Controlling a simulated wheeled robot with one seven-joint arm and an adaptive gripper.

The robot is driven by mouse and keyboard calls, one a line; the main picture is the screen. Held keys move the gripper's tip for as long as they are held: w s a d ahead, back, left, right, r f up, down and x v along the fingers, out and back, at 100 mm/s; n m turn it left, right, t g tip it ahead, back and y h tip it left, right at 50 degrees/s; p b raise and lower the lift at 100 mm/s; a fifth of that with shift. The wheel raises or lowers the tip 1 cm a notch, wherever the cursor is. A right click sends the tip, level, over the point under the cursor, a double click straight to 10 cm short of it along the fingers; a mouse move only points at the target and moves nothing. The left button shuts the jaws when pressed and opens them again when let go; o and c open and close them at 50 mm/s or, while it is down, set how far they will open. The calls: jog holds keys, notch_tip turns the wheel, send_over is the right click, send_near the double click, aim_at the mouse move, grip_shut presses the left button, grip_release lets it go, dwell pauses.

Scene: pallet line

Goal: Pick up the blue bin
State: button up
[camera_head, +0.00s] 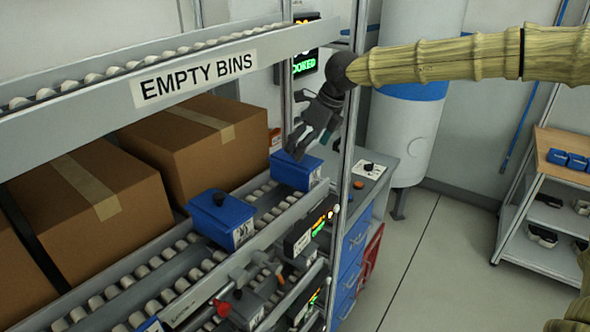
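A blue bin (296,171) sits at the right end of the upper roller lane, just below my gripper. A second blue bin (221,217) stands on the same lane, further left and nearer. My gripper (309,150) points down above the right-hand bin, with its fingers apart and nothing seen between them. The fingertips are close to the bin's top edge; I cannot tell whether they touch it.
A shelf rail marked "EMPTY BINS" (196,75) crosses above the lane. A metal post (350,150) stands close to the right of my gripper. Cardboard boxes (208,140) lie behind the lane. A white tank (408,130) stands behind; clear floor (440,260) lies right.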

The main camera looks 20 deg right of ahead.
aim_at(295, 161)
jog(key=shift+a+f+p, duration=0.3)
jog(key=shift+a+f, duration=0.05)
jog(key=shift+a, duration=0.15)
jog(key=p+x, duration=0.2)
jog(key=x, duration=0.2)
jog(key=shift+a+r, duration=0.1)
jog(key=shift+a, duration=0.05)
jog(key=shift+w+a+f+p, duration=0.15)
jog(key=shift+f+p, duration=0.2)
jog(key=shift+f, duration=0.3)
jog(key=shift+r, duration=0.1)
jog(key=c, duration=1.4)
